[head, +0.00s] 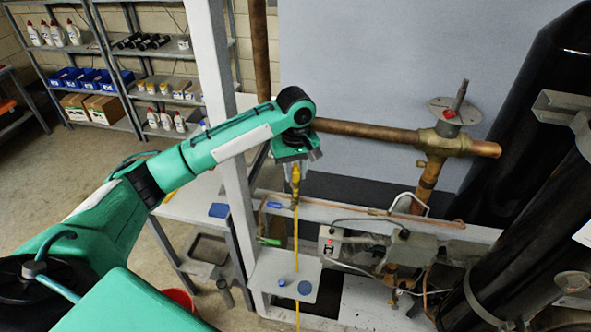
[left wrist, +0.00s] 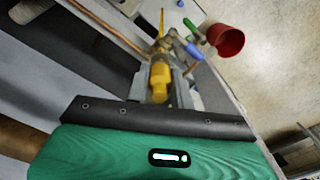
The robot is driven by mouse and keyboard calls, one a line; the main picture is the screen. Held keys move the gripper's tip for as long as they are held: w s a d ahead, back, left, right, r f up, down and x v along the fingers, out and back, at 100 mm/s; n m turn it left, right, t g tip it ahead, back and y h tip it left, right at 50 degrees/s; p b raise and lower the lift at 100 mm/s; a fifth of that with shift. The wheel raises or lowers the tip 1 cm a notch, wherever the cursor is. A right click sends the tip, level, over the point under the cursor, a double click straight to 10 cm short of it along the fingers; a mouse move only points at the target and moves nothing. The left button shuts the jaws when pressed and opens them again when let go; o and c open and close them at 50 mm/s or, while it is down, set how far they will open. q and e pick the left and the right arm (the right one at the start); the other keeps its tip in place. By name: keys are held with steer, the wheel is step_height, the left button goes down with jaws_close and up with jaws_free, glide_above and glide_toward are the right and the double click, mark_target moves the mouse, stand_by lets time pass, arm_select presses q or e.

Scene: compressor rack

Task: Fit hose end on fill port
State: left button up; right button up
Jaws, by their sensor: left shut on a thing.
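My left gripper (head: 295,160) is shut on the yellow hose end (head: 295,178), above the white rail of the rack. The hose end also shows between the fingers in the left wrist view (left wrist: 160,78). The yellow hose (head: 297,250) hangs straight down below it, past a small white shelf. Just beyond the hose end, near the copper line, are a blue valve handle (left wrist: 193,52) and a green handle (left wrist: 191,27). The fill port is not clearly made out, and I cannot tell whether the hose end touches it. My right gripper is not in view.
A white upright post (head: 228,130) stands left of the gripper. A thick copper pipe (head: 365,131) with a brass valve lies behind at the right. A grey control box (head: 412,250) sits right of the hose. A red bucket (left wrist: 229,41) stands on the floor.

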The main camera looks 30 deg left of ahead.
arm_select(q)
steer(key=shift+f, duration=0.4)
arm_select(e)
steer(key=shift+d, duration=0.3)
arm_select(q)
steer(key=shift+f, duration=0.3)
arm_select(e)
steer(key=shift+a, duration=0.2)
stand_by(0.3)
arm_select(q)
steer(key=shift+f, duration=0.2)
steer(key=o, duration=0.9)
steer(key=shift+o, duration=0.2)
steer(key=shift+o, duration=0.4)
steer(key=o, duration=0.3)
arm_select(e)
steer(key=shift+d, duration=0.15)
